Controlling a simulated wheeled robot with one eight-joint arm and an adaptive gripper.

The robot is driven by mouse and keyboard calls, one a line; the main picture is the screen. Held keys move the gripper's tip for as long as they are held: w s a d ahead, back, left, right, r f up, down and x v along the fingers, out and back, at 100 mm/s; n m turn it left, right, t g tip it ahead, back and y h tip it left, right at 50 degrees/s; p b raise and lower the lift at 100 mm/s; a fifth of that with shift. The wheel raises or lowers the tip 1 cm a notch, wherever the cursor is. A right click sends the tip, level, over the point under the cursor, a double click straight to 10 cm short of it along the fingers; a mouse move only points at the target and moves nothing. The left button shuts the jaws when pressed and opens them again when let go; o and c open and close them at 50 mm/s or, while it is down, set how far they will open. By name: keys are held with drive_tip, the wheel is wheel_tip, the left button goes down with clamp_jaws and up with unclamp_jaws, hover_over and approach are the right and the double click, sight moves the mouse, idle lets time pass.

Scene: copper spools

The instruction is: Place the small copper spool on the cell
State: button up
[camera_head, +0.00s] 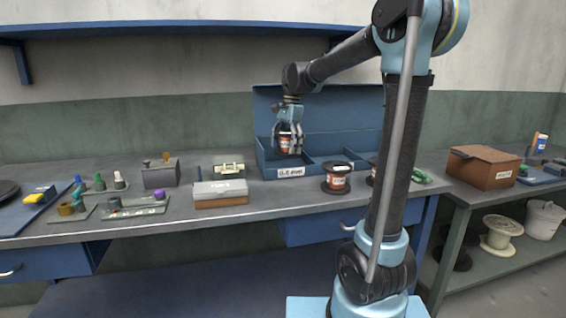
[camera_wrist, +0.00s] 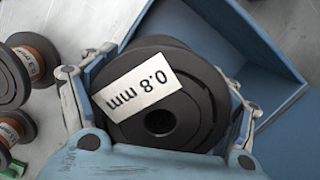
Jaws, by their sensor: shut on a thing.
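My gripper (camera_head: 289,148) is shut on a copper spool (camera_head: 284,141) with dark flanges. The wrist view shows the spool's flange end (camera_wrist: 190,112), with a white label reading 0.8 mm, between the two fingers. In the head view it hangs upright at the left part of the blue divided box (camera_head: 330,113), whose front carries a white label (camera_head: 290,172). The box also shows at right in the wrist view (camera_wrist: 262,38). Whether the spool touches the cell floor is hidden.
Another copper spool (camera_head: 337,180) stands on the bench in front of the box. One more is partly behind my arm (camera_head: 372,174). A white-lidded box (camera_head: 220,190), a green-banded case (camera_head: 229,168) and a grey block (camera_head: 160,174) stand to the left. A brown box (camera_head: 484,167) is right.

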sight(284, 147)
drive_tip(key=w, duration=0.2)
drive_tip(key=shift+w+a, duration=0.4)
drive_tip(key=shift+w+f, duration=0.25)
drive_tip(key=shift+f, duration=0.7)
drive_tip(key=shift+a+f, duration=0.1)
drive_tip(key=shift+f, duration=1.9)
drive_tip(key=shift+w+f, duration=0.2)
drive_tip(key=shift+f, duration=0.4)
drive_tip(key=o, duration=1.7)
drive_tip(key=shift+c, duration=0.2)
